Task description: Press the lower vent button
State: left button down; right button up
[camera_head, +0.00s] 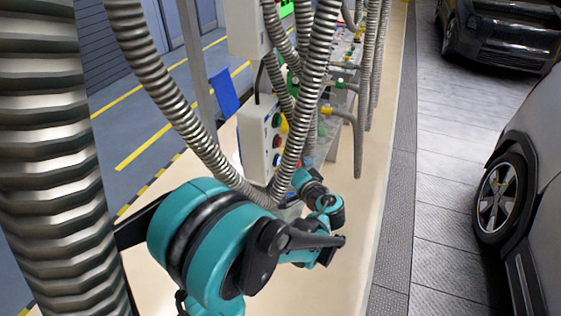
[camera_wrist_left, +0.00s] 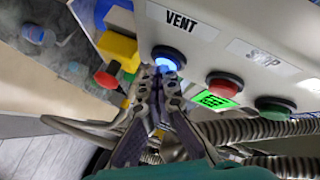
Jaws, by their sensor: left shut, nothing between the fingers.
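The vent button (camera_wrist_left: 168,58) glows blue in the left wrist view, under the label VENT on a white control box (camera_wrist_left: 225,30). A red button (camera_wrist_left: 222,85) and a green button (camera_wrist_left: 275,107) sit in the same row. My left gripper (camera_wrist_left: 163,74) is shut and empty. Its fingertips overlap the near edge of the vent button in the picture; I cannot tell whether they touch it. In the head view the box (camera_head: 254,140) stands upright, with the blue button (camera_head: 276,160) lowest. The left fingertips cannot be made out there. My right gripper is not in view.
Ribbed metal hoses (camera_head: 160,85) hang in front of and beside the box. A yellow block and a red knob (camera_wrist_left: 106,79) sit left of the vent button in the wrist view. A car (camera_head: 500,200) stands at the right beyond open floor.

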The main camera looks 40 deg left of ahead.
pick_arm(q)
jog(key=shift+d, duration=0.15)
jog(key=shift+w+d, duration=0.2)
jog(key=shift+d, duration=0.55)
jog(key=shift+w+d+b, duration=0.15)
jog(key=shift+w+d, duration=0.05)
jog(key=shift+d, duration=0.6)
jog(key=shift+w+d+b, duration=0.1)
jog(key=shift+w+d, duration=0.1)
jog(key=shift+d, duration=0.65)
jog(key=shift+w+d+b, duration=0.15)
jog(key=shift+w+d, duration=0.05)
jog(key=shift+d, duration=0.6)
jog(key=s+d+f+h+b, duration=1.1)
jog(key=s+d+f+h, duration=0.2)
jog(key=s+f, duration=0.3)
jog(key=s, duration=0.2)
jog(key=shift+s+f+g, duration=0.15)
jog(key=shift+s+g, duration=0.2)
jog(key=shift+g, duration=0.05)
